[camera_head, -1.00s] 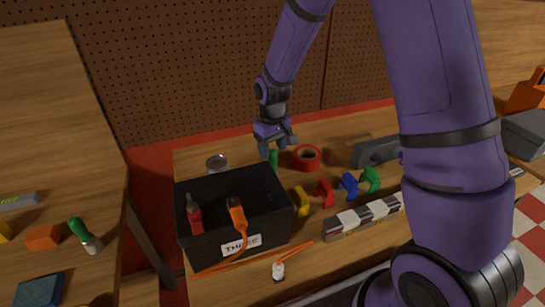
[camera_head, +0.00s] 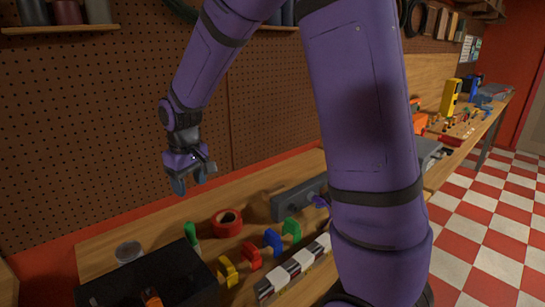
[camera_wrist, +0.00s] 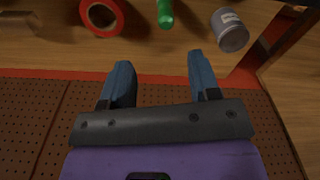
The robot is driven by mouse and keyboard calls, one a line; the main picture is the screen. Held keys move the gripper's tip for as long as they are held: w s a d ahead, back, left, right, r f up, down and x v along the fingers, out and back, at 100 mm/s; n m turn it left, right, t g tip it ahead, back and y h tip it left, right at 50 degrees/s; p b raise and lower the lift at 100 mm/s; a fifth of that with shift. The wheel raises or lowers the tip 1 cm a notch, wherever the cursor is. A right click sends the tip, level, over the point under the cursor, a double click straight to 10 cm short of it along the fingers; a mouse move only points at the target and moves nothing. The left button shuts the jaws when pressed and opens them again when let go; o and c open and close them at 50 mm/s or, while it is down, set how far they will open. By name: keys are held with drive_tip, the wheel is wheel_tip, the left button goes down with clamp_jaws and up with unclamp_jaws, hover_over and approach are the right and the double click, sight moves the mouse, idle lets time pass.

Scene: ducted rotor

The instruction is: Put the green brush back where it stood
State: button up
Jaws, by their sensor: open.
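A green handle (camera_head: 191,233), which looks like the green brush, stands upright on the wooden bench behind the black box in the head view. Its lower part is hidden by the box. In the wrist view the green brush (camera_wrist: 165,13) shows beyond my fingertips, cut by the top edge. My gripper (camera_head: 193,181) is open and empty, raised above the bench and apart from the brush. Its two blue-grey fingers (camera_wrist: 160,62) show spread in the wrist view with nothing between them.
A red tape roll (camera_head: 227,222) lies right of the brush, and a metal can (camera_head: 128,252) stands left. The black box (camera_head: 160,277) is in front. Yellow, red, blue and green clamp-like pieces (camera_head: 272,240) stand to the right. A pegboard wall (camera_head: 95,140) rises behind.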

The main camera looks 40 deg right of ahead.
drive_tip(key=s+d+r+m+t, duration=0.2)
drive_tip(key=s+d+r, duration=0.2)
drive_tip(key=s+r, duration=0.8)
drive_tip(key=s+d+r+m+t, duration=0.1)
drive_tip(key=s+r+t, duration=0.1)
drive_tip(key=s, duration=1.2)
drive_tip(key=shift+s+d+r, duration=0.2)
drive_tip(key=shift+d+r, duration=0.1)
drive_tip(key=shift+r, duration=0.15)
